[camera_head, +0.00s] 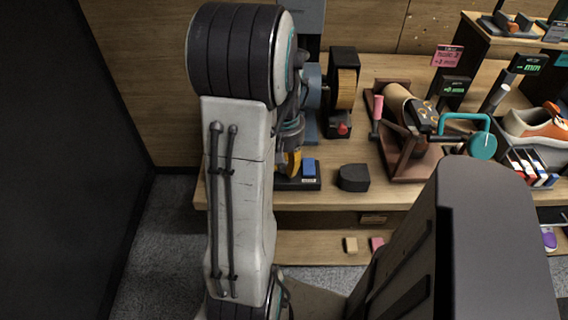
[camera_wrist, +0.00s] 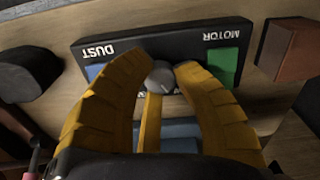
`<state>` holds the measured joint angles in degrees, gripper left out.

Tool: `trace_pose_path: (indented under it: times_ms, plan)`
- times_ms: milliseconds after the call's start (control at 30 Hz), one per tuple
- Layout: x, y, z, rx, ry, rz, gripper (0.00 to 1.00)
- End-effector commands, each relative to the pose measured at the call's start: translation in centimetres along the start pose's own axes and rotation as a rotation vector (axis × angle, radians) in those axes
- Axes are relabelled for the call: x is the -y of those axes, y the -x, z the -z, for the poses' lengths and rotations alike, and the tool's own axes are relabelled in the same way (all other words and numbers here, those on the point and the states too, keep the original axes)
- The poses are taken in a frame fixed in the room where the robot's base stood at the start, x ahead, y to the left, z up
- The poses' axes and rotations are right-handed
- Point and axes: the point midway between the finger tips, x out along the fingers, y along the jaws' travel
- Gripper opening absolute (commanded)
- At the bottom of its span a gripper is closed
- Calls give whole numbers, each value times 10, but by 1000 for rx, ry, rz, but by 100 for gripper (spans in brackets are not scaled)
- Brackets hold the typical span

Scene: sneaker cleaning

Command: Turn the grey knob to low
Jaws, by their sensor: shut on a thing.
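The grey knob (camera_wrist: 160,77) sits on a black control panel (camera_wrist: 185,46) marked "DUST" and "MOTOR", seen upside down in the wrist view. My gripper (camera_wrist: 165,74) has its yellow fingers closed around the knob, one on each side. A light pointer line shows on the knob, but its setting is hard to read because the fingers cover the nearby marks. A blue button (camera_wrist: 96,72) and a green button (camera_wrist: 222,66) lie on either side. In the head view my arm hides most of the panel; its blue button (camera_head: 309,168) shows there.
A black rounded block (camera_head: 353,178) stands right of the panel on the wooden bench. Behind is a machine with a sanding wheel (camera_head: 346,88) and a red button (camera_head: 342,129). A shoe stand (camera_head: 412,165) and a sneaker (camera_head: 537,127) are farther right.

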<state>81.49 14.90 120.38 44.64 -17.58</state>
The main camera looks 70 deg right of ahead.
Motion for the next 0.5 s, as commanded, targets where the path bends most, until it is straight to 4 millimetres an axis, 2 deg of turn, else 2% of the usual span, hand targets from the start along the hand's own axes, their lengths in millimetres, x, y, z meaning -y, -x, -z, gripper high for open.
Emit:
trace_pose_path:
  times_ms: [500]
  plan:
    - [0, -2, -2, 7, 100, 3, 0]
